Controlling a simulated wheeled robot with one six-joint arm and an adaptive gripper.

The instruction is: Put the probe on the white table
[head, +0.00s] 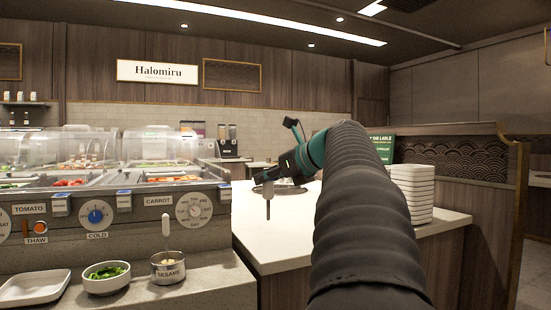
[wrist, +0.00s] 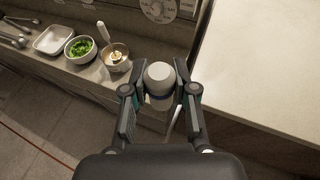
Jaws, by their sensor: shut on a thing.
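My gripper (head: 272,182) is shut on the probe (head: 268,208), which hangs point down below the fingers in the head view. In the wrist view my gripper (wrist: 160,92) has its fingers on both sides of the probe's pale rounded top (wrist: 159,75), and a thin part of it shows lower down. The white table (head: 290,238) is a pale countertop behind and around the probe in the head view. In the wrist view the white table (wrist: 265,80) lies to the right of the gripper, with its edge close by. The probe looks to be left of that edge there.
A food bar (head: 110,202) with dials stands left. Its ledge bears a sesame bowl (head: 168,268) with a spoon, a bowl of greens (head: 106,278) and a white tray (head: 35,288). Stacked white plates (head: 411,195) stand on the table's right. Its near part is clear.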

